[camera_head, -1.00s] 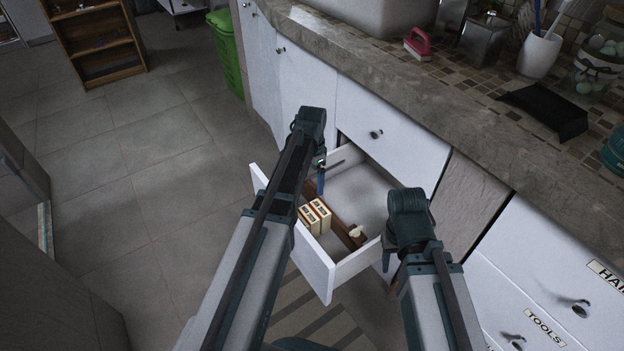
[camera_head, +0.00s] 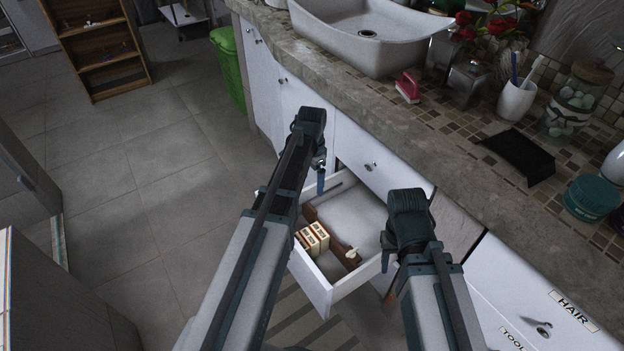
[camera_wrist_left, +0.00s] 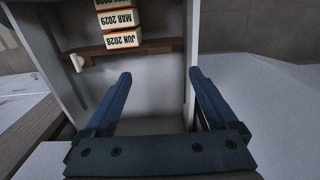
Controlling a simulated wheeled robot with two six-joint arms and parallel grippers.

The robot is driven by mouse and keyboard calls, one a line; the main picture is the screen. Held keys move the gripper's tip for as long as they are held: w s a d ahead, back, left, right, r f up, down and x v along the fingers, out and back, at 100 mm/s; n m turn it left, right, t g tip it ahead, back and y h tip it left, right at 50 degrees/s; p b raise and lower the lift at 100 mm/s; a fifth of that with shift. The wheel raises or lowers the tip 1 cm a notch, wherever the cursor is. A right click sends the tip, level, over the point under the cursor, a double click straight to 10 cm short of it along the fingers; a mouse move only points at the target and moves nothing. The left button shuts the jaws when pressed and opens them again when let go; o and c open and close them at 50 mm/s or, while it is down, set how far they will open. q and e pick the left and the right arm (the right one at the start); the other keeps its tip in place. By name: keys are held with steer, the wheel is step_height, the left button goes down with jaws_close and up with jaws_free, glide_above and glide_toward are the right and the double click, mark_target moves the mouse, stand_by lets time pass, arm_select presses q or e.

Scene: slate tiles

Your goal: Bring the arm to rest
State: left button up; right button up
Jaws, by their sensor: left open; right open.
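My left gripper (camera_head: 320,178) is over the open drawer (camera_head: 331,293) in the head view, with its fingers mostly hidden behind my own arm. In the left wrist view its two blue fingers (camera_wrist_left: 160,92) are spread apart with nothing between them. My right gripper (camera_head: 388,262) is at the drawer's right side in the head view, partly hidden by its wrist, so its fingers show poorly. Nothing shows in its grasp.
Several small dated boxes (camera_head: 314,238) stand in the drawer beside a brown divider (camera_head: 346,255). Floor at left is clear.

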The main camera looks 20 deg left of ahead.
stand_by(0.3)
arm_select(q)
steer(key=s+d+r+n+p, duration=0.2)
steer(key=s+d+r+p, duration=0.6)
steer(key=s+r+p, duration=0.2)
steer(key=s+d+r+n+y+p, duration=0.1)
steer(key=s+d+r+p, duration=0.7)
steer(key=r+p, duration=0.6)
steer(key=s, duration=0.2)
steer(key=shift+s+n, duration=0.3)
steer(key=shift+n, duration=0.1)
steer(key=shift+c, duration=0.3)
stand_by(0.6)
